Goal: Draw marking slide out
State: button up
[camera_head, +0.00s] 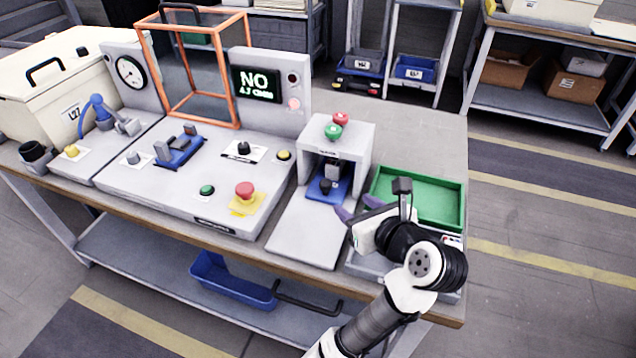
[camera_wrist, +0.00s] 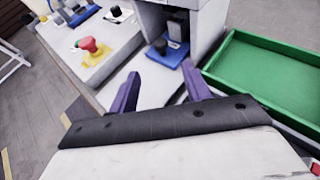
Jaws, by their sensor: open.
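The marking slide (camera_head: 318,196) is a blue plate under the grey marking housing (camera_head: 354,143), with a dark knob (camera_head: 325,184) at its front and a grey block behind the knob. In the wrist view the blue slide (camera_wrist: 158,57) and its dark knob (camera_wrist: 161,46) show ahead, beyond the fingertips. My gripper (camera_head: 357,207) is open, with two purple fingers apart and nothing between them. It is in front and to the right of the slide, apart from it. In the wrist view the gripper (camera_wrist: 160,70) points toward the housing opening.
A green tray (camera_head: 445,215) stands right of the housing, close behind my gripper. A bare grey plate (camera_head: 300,235) extends in front of the slide. A red button (camera_head: 244,189) on a yellow base is to the left. A display (camera_head: 256,84) reads "NO".

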aim_at(327, 184)
jog(key=x, duration=1.3)
jog(key=shift+r+p, duration=0.1)
jog(key=shift+p, duration=0.3)
grip_shut()
